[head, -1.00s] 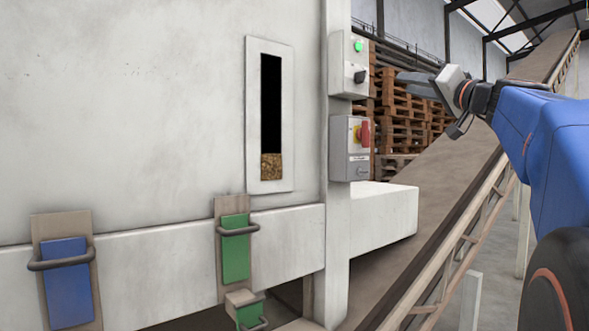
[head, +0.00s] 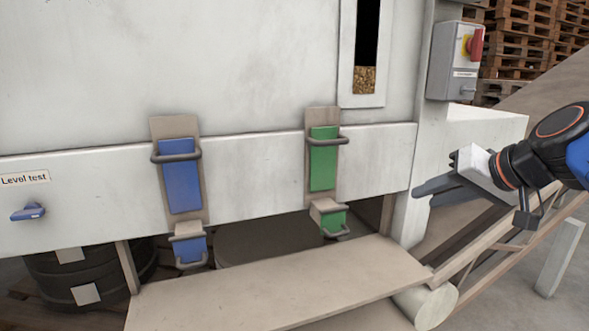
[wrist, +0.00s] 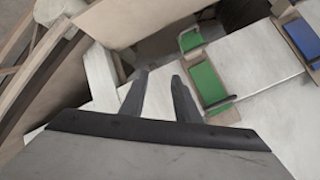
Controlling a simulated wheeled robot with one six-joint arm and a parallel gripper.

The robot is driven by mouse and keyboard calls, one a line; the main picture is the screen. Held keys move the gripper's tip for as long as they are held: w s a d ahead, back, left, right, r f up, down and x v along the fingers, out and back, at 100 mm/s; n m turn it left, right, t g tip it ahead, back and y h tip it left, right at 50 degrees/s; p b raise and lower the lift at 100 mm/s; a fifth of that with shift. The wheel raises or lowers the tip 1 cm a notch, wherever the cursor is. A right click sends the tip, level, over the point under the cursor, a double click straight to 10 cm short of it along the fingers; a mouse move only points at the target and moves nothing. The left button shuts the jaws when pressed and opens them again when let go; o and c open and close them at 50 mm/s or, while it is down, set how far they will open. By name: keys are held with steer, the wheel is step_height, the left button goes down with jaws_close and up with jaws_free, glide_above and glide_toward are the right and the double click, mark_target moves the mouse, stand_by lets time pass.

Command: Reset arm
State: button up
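My gripper (head: 432,186) is at the right in the head view, in front of the white machine's lower right corner, with its fingers pointing left. In the wrist view its two dark fingers (wrist: 160,92) stand apart with nothing between them. They point toward the machine's white lower beam, and the green slide plate (wrist: 207,82) lies to their right. My arm enters from the right edge of the head view.
The machine carries a blue plate (head: 181,180), a green plate (head: 323,165) with dark handles, and a switch box (head: 456,60). A sight window (head: 364,82) shows pellets low down. A beige board (head: 270,290) runs along the front. A conveyor slopes up at right.

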steer(key=s+f+n+g+h, duration=0.1)
steer(key=s+f+g+h, duration=0.1)
steer(key=s+f, duration=0.6)
steer(key=s+d+f+n+g+h, duration=0.1)
steer(key=s+f, duration=0.6)
steer(key=f, duration=0.7)
steer(key=shift+s+f+n+g+h, duration=0.35)
steer(key=shift+g+h, duration=0.25)
steer(key=shift+g, duration=0.3)
